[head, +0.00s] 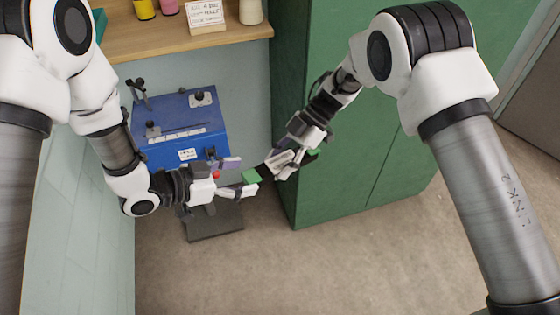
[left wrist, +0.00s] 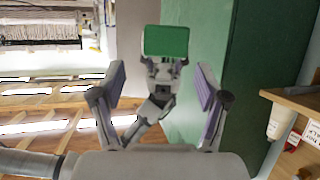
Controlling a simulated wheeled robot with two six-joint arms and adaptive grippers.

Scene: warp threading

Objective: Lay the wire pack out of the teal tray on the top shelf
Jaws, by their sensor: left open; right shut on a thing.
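A small green block, which looks like the wire pack (head: 251,176), is in my right gripper (head: 268,171), which is shut on it. A teal edge, likely the tray (head: 98,25), shows on the wooden shelf (head: 140,38) at the upper left, mostly hidden by my left arm.
The shelf also holds a yellow can (head: 144,9), a pink can (head: 169,6), a small sign (head: 206,14) and a cream cup (head: 250,11). A blue machine (head: 190,115) with levers stands below. A green cabinet (head: 330,190) stands close behind my right gripper.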

